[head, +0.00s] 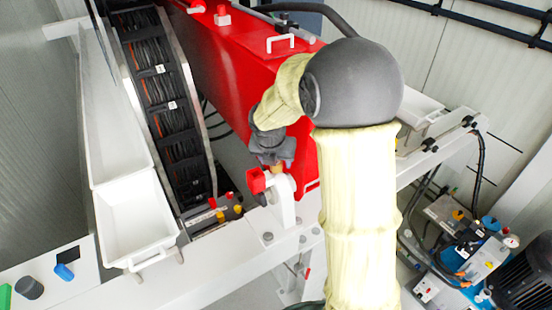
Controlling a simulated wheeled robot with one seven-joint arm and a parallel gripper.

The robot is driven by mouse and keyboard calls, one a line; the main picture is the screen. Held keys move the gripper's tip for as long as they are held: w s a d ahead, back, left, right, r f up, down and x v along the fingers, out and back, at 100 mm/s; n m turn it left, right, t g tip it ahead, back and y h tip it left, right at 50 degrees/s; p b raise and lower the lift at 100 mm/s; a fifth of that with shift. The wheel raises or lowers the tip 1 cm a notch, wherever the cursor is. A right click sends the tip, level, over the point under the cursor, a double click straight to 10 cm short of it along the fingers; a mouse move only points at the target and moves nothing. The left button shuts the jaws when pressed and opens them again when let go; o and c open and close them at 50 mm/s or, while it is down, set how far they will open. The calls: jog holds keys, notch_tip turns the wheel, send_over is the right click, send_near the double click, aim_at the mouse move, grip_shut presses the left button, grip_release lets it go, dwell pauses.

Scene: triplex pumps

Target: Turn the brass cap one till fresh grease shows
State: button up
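My gripper (273,160) is dark grey and points down at the end of my arm in its pale yellow cover. It is just above a white bracket (284,202) with a red block (257,180) beside it, on the white frame beam. A small brownish, brass-like patch shows at the fingertips; I cannot tell whether it is the brass cap or whether the fingers touch it. The fingers are too small and too covered to show whether they are open or shut. No grease can be made out.
A large red housing (240,62) with a white handle stands just behind my gripper. White trays (127,215) and a black cable chain (165,100) lie to the left. Pump fittings and a dark motor (525,280) are at the lower right. My arm hides part of the beam.

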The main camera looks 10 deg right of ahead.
jog(key=c, duration=1)
jog(key=shift+m, duration=0.3)
